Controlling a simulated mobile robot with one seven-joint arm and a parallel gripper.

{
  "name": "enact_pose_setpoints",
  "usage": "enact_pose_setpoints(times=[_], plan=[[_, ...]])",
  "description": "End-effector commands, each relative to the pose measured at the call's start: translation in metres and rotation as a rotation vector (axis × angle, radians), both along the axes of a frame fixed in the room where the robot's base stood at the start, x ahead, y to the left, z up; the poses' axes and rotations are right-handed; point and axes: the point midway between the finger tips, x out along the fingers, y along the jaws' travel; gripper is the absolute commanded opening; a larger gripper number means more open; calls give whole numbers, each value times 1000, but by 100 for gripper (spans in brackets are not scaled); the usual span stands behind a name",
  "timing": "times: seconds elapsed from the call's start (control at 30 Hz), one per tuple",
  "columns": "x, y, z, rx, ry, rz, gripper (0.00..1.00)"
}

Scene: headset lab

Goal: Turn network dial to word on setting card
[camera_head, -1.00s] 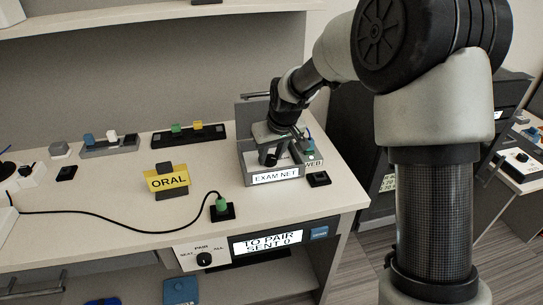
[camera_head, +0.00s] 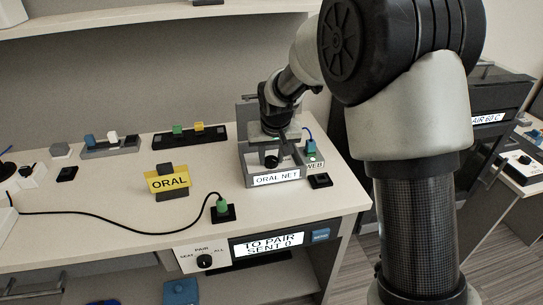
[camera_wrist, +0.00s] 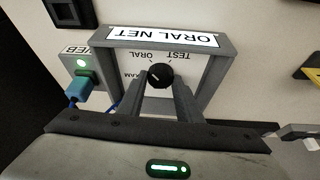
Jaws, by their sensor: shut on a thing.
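The yellow setting card (camera_head: 168,181) reads ORAL and stands upright on the bench. The network dial (camera_wrist: 159,76) is a small black knob on a grey unit (camera_wrist: 222,72); TEST, ORAL and a partly covered EXAM are printed around it. A faint white mark shows on the knob. The unit's display (camera_wrist: 163,36) reads ORAL NET, upside down in the wrist view and upright in the head view (camera_head: 276,178). My gripper (camera_wrist: 161,88) is shut on the dial, one finger on each side. In the head view my gripper (camera_head: 281,146) is over the unit.
A WEB box with a blue plug (camera_wrist: 83,74) and green light sits beside the unit. The lower front panel (camera_head: 205,261) has another knob and a TO PAIR display. Coloured blocks stand in holders at the back.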

Motion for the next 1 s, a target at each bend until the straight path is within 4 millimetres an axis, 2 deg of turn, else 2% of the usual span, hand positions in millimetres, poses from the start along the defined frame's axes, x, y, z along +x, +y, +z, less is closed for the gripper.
enact_pose_setpoints(times=[0.03,0.07,0.13,0.17,0.43,0.57,0.67,1.0], plan=[[-1,-1,-2,-2,5,0,10],[-1,-1,-2,-2,5,0,35],[-1,-1,-2,-2,5,0,47],[-1,-1,-1,-2,4,0,50],[-1,0,0,-1,2,1,50],[-3,-1,9,-1,1,1,50],[-9,-2,25,1,-2,1,50],[-40,-8,102,1,-2,1,50]])
